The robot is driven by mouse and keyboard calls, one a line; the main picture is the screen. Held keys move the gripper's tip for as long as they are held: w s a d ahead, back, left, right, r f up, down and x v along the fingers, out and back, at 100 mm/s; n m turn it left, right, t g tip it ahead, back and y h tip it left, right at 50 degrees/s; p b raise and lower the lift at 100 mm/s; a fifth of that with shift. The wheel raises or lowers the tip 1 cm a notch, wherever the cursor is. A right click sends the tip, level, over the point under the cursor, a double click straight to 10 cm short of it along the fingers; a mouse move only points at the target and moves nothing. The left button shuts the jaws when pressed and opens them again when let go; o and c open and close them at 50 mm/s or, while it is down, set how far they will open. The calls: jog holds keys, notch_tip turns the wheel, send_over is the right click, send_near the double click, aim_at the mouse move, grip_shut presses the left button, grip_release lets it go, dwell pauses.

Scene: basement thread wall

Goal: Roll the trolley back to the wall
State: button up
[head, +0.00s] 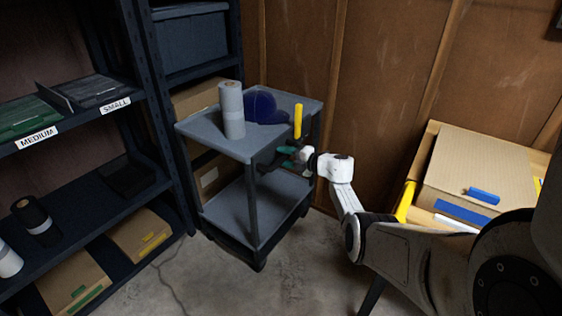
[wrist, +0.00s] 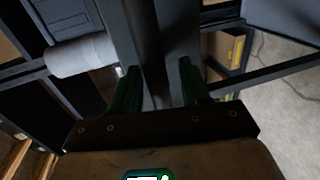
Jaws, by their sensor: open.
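The grey two-shelf trolley (head: 215,140) stands at the middle left in the head view, beside the dark shelving and near the brown wall. A grey roll (head: 232,108) and a dark blue bundle (head: 265,107) are on its top shelf. My gripper (head: 288,157) is at the trolley's right side, just below the top shelf. In the wrist view my gripper (wrist: 160,85) has its two green fingers apart, with a dark grey bar of the trolley showing between or beyond them. I cannot tell whether they touch it. The grey roll (wrist: 82,55) also shows there.
Dark shelving (head: 165,130) stands close on the trolley's left. A yellow upright piece (head: 298,121) is at the trolley's right edge. A cardboard box (head: 475,165) sits at the right, near my arm. The concrete floor (head: 290,275) in front is clear.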

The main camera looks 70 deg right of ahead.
jog(key=shift+w+a+r+p, duration=0.15)
jog(key=shift+a+r+p, duration=0.05)
jog(key=shift+a+p, duration=0.3)
jog(key=w+a+p, duration=0.2)
jog(key=a+p, duration=0.4)
jog(key=a, duration=0.8)
jog(key=w+a+p, duration=0.3)
jog(key=a+p, duration=0.3)
jog(key=a, duration=0.8)
jog(key=shift+w+a+f, duration=0.15)
jog(key=shift+a, duration=0.05)
